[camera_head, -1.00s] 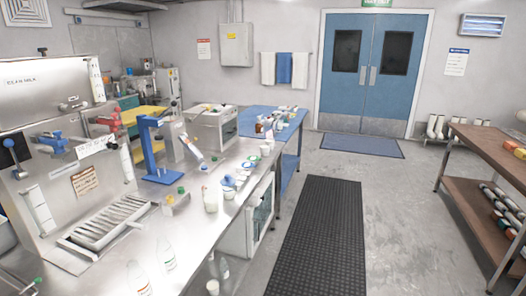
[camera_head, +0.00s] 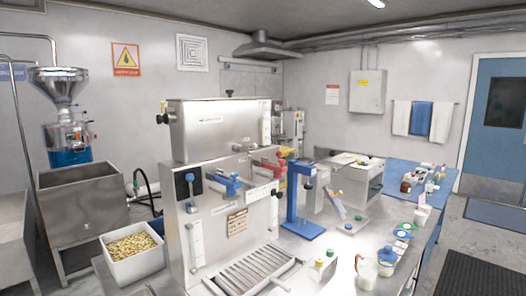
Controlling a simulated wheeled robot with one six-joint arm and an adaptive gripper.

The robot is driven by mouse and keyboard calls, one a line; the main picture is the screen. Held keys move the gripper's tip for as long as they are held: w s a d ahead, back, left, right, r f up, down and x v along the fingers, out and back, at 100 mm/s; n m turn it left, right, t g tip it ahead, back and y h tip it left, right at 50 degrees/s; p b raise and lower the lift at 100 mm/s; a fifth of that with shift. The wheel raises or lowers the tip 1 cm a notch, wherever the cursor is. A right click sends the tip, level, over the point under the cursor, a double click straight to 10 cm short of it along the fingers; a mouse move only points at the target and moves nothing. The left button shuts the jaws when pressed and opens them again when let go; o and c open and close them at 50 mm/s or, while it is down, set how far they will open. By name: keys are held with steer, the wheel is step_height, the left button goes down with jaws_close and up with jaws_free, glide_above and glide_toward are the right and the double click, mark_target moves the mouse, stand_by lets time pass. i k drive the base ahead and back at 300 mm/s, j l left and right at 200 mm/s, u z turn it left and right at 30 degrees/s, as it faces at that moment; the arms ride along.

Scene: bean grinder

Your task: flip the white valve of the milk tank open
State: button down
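The milk tank (camera_head: 222,127) is a boxy stainless steel tank on top of the steel machine, near the middle of the view. A small fitting (camera_head: 239,147) sits low on its front face. It is too small to tell whether it is the white valve, or whether it is open or shut. A clear sight tube (camera_head: 266,131) is at the tank's right end. My gripper is not in view.
Below the tank, the machine's front panel has a blue lever (camera_head: 228,185) and a slatted drip tray (camera_head: 248,272). A blue press stand (camera_head: 300,200) and a white bin of beans (camera_head: 133,252) flank it. A hopper grinder (camera_head: 66,115) stands far left.

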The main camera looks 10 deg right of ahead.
mark_target(250, 147)
steer(key=i+l+u, duration=0.25)
steer(key=l, duration=0.15)
steer(key=i+l+u, duration=0.1)
steer(key=l+u, duration=0.25)
steer(key=l, duration=0.65)
steer(key=l+u, duration=0.3)
steer(key=l, duration=0.65)
steer(key=k+l+u, duration=0.15)
steer(key=l+u, duration=0.2)
steer(key=l, duration=0.65)
